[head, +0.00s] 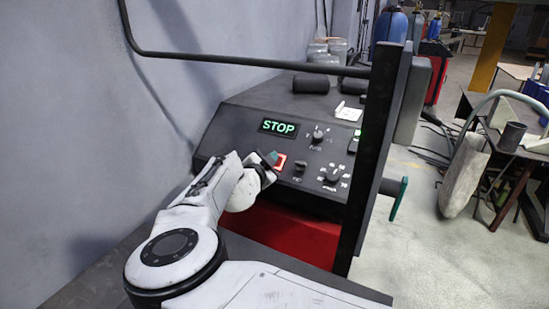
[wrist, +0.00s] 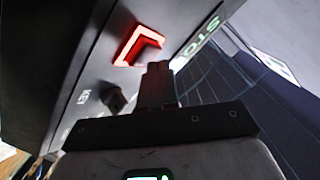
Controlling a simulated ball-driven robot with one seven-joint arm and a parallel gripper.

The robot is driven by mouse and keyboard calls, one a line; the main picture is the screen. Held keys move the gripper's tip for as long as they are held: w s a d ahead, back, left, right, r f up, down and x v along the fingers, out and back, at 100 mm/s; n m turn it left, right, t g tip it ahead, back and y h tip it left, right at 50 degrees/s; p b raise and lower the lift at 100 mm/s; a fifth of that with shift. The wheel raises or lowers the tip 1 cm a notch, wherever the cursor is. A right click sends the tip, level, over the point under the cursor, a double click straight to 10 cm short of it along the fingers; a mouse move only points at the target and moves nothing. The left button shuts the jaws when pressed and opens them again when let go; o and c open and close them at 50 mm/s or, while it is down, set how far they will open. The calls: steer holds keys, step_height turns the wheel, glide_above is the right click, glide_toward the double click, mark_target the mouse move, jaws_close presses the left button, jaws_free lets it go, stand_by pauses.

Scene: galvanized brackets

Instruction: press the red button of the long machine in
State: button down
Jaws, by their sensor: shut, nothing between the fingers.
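The long machine (head: 235,125) stands against the wall, with a dark sloping control panel and a red lower front. Its red button (head: 281,162) is a square with a glowing red border; in the wrist view the lit border (wrist: 127,46) shows as an angled red shape, partly covered by my fingers. A green STOP display (head: 279,127) is lit above it. My gripper (head: 270,158) is shut and empty, its fingertips right at the button's left side in the head view. In the wrist view my fingertips (wrist: 158,68) overlap the button's edge. I cannot tell whether they touch it.
Knobs (head: 334,174) sit on the panel right of the button, and a small key switch (wrist: 113,98) is close to my fingers. A dark upright post (head: 372,140) and a bent bar (head: 240,60) frame the panel. Open floor lies to the right, before a cluttered workbench.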

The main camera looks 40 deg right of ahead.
steer(key=shift+a+r, duration=0.15)
steer(key=shift+r, duration=0.1)
steer(key=a+r+p, duration=0.1)
steer(key=p, duration=0.1)
steer(key=s+a+r+p, duration=0.1)
steer(key=r+p, duration=0.1)
steer(key=a+r+p, duration=0.1)
steer(key=p, duration=0.1)
steer(key=shift+s+a+r+p, duration=0.2)
steer(key=shift+a+r+p, duration=0.05)
steer(key=shift+r+p, duration=0.1)
stand_by(1.2)
